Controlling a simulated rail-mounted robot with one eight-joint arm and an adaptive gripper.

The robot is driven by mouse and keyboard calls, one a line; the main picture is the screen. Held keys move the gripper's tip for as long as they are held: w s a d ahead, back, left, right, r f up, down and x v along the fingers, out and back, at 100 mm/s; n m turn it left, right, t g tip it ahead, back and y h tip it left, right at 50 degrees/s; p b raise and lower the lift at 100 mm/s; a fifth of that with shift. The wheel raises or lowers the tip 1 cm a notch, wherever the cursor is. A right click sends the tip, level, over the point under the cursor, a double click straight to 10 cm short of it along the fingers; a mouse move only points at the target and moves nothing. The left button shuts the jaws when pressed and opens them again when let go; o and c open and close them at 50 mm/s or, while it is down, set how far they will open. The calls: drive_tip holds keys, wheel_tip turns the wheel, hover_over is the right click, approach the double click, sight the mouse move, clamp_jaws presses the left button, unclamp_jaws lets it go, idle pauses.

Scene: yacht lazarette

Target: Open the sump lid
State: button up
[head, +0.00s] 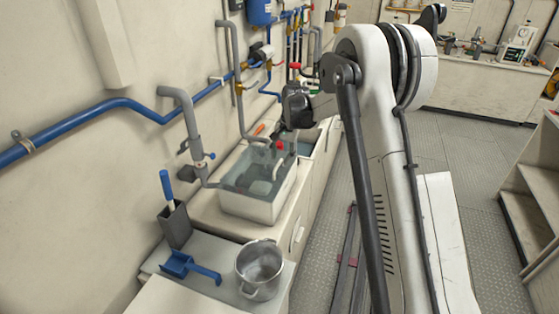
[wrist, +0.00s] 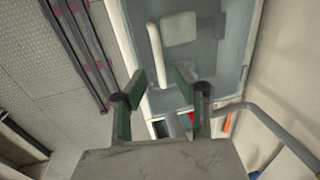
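The sump is a pale rectangular box (head: 258,208) on the counter by the left wall. A see-through greyish lid (head: 250,172) appears to cover its top, and it also shows in the wrist view (wrist: 215,65). A pale bent bar (wrist: 155,55) rises at the lid's left side in the wrist view; I cannot tell whether it is the handle. My gripper (wrist: 160,84) is open and empty, its two green-padded fingers spread near the lower end of that bar. Contact is not visible. In the head view the fingertips are hard to make out.
Grey pipes (head: 190,125) and a blue pipe (head: 75,130) run along the wall beside the sump. A metal pot (head: 259,272), a blue scoop (head: 185,266) and a brush holder (head: 175,225) stand nearer. Floor rails (head: 346,262) lie to the right.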

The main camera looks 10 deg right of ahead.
drive_tip(key=shift+w+a+f, duration=0.1)
drive_tip(key=shift+a+f, duration=0.05)
drive_tip(key=shift+f, duration=0.5)
drive_tip(key=shift+a+f, duration=0.1)
drive_tip(key=shift+f, duration=0.55)
clamp_jaws()
